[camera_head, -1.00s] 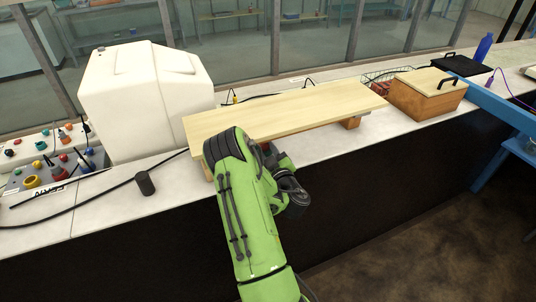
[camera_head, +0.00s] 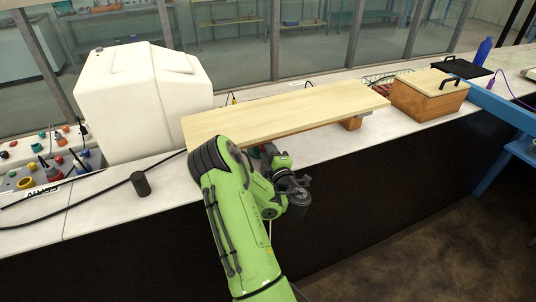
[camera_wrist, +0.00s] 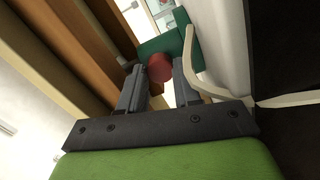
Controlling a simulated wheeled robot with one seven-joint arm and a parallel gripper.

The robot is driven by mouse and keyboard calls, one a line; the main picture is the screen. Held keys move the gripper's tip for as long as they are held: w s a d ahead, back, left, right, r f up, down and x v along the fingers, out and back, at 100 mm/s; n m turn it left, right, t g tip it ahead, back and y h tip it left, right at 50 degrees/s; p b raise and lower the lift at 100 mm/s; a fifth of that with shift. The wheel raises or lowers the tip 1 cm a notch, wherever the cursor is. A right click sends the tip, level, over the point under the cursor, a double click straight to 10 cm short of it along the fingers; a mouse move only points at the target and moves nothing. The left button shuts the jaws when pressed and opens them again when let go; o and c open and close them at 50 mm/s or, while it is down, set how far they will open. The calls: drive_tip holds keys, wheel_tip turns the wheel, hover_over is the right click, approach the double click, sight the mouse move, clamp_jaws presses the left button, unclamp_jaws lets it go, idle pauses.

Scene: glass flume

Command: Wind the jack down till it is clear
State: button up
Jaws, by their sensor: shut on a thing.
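The jack (camera_wrist: 172,42) shows as a green body in the wrist view, with a round red knob (camera_wrist: 160,68) facing me. My gripper (camera_wrist: 158,78) is shut on the red knob, one grey finger on each side. In the head view a pale wooden board (camera_head: 290,108) lies raised above the white bench, and my gripper is at its near edge, largely hidden by my green arm. Most of the jack is hidden there. I cannot tell whether the jack's top touches the board.
A large white tank (camera_head: 145,100) stands left of the board. A control panel (camera_head: 45,165) and a dark cylinder (camera_head: 140,184) are at the left. A wooden box with a lid (camera_head: 430,95) stands at the right. A wooden block (camera_head: 350,123) sits under the board's right end.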

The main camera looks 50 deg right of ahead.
drive_tip(key=shift+n, duration=0.3)
drive_tip(key=shift+f, duration=0.1)
drive_tip(key=o, duration=1.1)
drive_tip(key=shift+a, duration=0.1)
drive_tip(key=shift+c, duration=0.2)
